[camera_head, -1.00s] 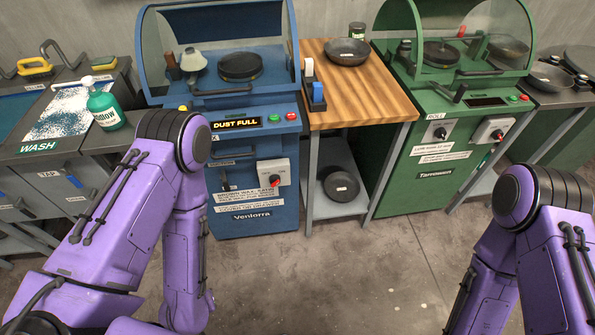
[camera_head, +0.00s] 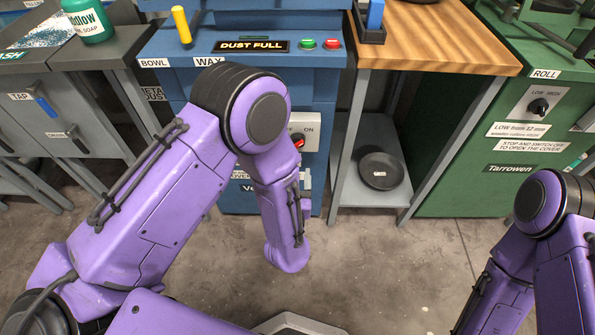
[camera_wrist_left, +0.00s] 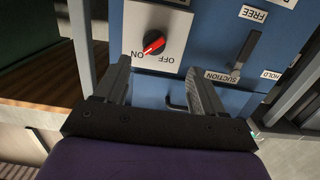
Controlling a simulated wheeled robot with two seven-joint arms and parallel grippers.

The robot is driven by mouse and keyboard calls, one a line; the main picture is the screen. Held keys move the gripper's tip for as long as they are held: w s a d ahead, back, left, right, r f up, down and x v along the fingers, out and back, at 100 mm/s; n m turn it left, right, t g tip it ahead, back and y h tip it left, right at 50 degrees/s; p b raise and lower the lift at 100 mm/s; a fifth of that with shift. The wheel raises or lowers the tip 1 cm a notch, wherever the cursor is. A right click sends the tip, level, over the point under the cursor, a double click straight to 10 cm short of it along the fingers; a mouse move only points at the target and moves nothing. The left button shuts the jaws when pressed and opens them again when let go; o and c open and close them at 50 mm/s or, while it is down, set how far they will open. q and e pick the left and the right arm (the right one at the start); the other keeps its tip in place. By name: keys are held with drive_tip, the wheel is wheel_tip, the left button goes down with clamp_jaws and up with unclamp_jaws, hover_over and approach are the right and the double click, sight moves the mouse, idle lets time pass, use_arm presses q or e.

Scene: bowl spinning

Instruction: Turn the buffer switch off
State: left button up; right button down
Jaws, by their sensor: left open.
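The red rotary switch (camera_head: 298,142) sits on a white plate on the front of the blue machine (camera_head: 320,85), partly behind my left arm. In the left wrist view the red knob (camera_wrist_left: 153,42) appears upside down, between ON and OFF labels, with its pointer towards ON. My left gripper (camera_wrist_left: 157,78) is open and empty, its two fingers spread below the switch plate in that view, apart from the knob. In the head view my left forearm hides the left gripper. My right gripper is out of view.
A lever (camera_wrist_left: 246,50) with FREE, HOLD and SUCTION labels is beside the switch plate. The green machine (camera_head: 480,130) has its own black knob (camera_head: 539,106). A wooden-topped table (camera_head: 440,40) stands between, a dark bowl (camera_head: 380,171) on its lower shelf. The floor in front is clear.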

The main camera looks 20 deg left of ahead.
sight(298, 146)
use_arm(q)
drive_tip(key=shift+t+y, duration=0.3)
drive_tip(key=shift+t, duration=0.1)
drive_tip(key=x, duration=0.7)
drive_tip(key=d+b+x, duration=0.1)
drive_tip(key=x, duration=0.2)
drive_tip(key=shift+w+r, duration=0.1)
drive_tip(key=shift+w, duration=0.4)
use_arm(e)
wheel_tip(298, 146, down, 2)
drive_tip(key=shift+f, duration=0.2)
use_arm(q)
drive_tip(key=c, duration=1)
drive_tip(key=shift+c, duration=0.2)
